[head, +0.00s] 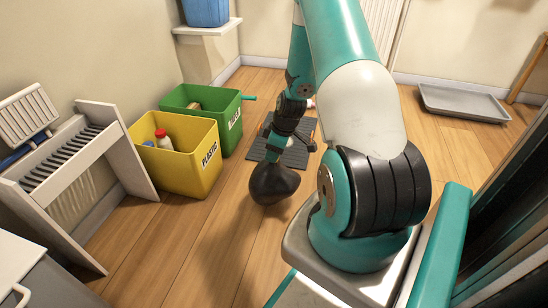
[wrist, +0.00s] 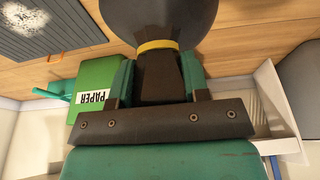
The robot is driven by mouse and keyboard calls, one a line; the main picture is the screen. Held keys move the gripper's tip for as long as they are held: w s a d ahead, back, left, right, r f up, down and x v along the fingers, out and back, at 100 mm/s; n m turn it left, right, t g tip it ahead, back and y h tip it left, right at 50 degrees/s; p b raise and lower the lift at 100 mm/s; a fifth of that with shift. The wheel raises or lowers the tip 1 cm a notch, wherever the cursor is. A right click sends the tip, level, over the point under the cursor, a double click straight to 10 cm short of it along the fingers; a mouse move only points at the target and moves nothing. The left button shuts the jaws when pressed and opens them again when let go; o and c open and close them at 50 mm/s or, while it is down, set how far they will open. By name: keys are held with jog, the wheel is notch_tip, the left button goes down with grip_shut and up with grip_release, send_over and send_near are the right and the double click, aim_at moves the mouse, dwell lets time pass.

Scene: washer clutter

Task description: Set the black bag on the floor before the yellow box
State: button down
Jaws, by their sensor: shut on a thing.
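The black bag (head: 272,183) hangs below my gripper (head: 275,151) in the head view, right of the yellow box and over the wood floor. I cannot tell whether its bottom touches the floor. In the wrist view the bag (wrist: 158,18) fills the top middle, its neck tied with a yellow band and gripped between my fingers (wrist: 157,80). The yellow box (head: 190,160), marked PLASTIC, stands on the floor at left and holds a white bottle with a red cap.
A green box (head: 215,108) stands just behind the yellow one and also shows in the wrist view (wrist: 93,78). A dark mat (head: 290,152) lies behind the bag. A white rack (head: 75,165) stands at left. Floor in front of the yellow box is clear.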

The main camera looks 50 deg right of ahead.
jog(key=shift+f, duration=0.5)
jog(key=c, duration=0.6)
grip_release()
jog(key=shift+r, duration=0.1)
jog(key=p+v, duration=0.8)
jog(key=v, duration=0.4)
jog(key=w+a+r+n+y, duration=0.1)
jog(key=w+a+r, duration=0.1)
jog(key=a+r, duration=0.75)
jog(key=w+a+r+y, duration=0.1)
jog(key=w+a+r, duration=0.1)
jog(key=a+r, duration=0.8)
jog(key=s+a+r+g, duration=0.1)
jog(key=s+a+r, duration=0.2)
jog(key=s+a, duration=0.5)
jog(key=s+a+r+n+g+y, duration=0.1)
jog(key=s+a+r, duration=0.3)
jog(key=s+a, duration=0.4)
jog(key=a, duration=0.3)
jog(key=shift+s+a+n+g, duration=0.3)
jog(key=shift+s+a+g, duration=0.1)
